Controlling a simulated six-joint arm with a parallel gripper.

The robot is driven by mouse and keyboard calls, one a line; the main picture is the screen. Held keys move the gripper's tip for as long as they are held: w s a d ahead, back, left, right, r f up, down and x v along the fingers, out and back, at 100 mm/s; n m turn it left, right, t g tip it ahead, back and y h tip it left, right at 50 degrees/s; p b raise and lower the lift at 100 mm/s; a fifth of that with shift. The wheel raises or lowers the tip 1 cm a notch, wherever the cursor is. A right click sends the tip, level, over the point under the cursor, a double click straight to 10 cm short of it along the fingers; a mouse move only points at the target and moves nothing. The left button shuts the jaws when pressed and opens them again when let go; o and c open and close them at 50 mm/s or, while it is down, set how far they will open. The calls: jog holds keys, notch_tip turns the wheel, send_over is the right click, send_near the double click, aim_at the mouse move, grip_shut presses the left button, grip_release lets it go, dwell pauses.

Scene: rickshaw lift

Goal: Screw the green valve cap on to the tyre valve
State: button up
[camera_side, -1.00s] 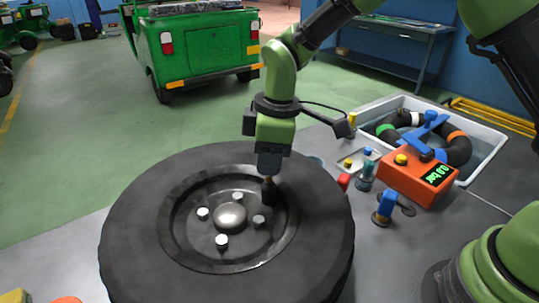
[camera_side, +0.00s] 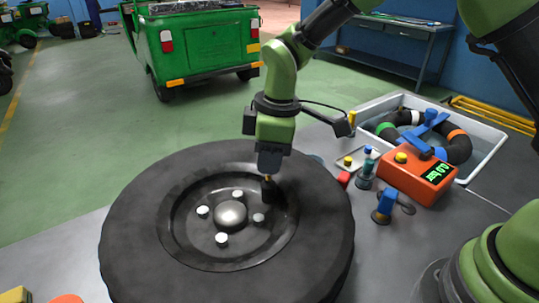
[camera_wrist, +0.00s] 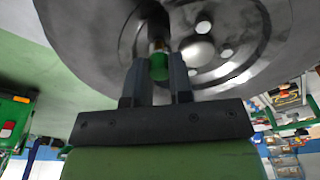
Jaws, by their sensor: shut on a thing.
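The green valve cap (camera_wrist: 160,68) sits between the two fingers of my gripper (camera_wrist: 160,74) in the wrist view, and the gripper is shut on it. The dark tyre valve (camera_wrist: 156,35) stands just beyond the cap, with a brassy part at its near end. Cap and valve look in line and very close; whether threads are engaged I cannot tell. In the side view, my gripper (camera_side: 268,176) points down at the far right inner part of the wheel. The cap is mostly hidden there. The black tyre (camera_side: 150,215) lies flat on the grey bench.
The dark rim has a domed hub (camera_side: 231,214) and several pale nuts close to the gripper. To the right stand an orange gauge box (camera_side: 412,178), a blue-topped fitting (camera_side: 385,205), small bottles and a white water tub (camera_side: 487,150) holding an inner tube.

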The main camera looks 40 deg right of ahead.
jog(key=shift+f, duration=0.95)
dwell(0.4)
jog(key=m, duration=0.4)
jog(key=m+h, duration=0.1)
jog(key=m, duration=0.4)
jog(key=shift+t, duration=0.3)
jog(key=m, duration=0.4)
jog(key=shift+m+h, duration=0.3)
jog(key=m, duration=0.4)
jog(key=shift+m, duration=0.3)
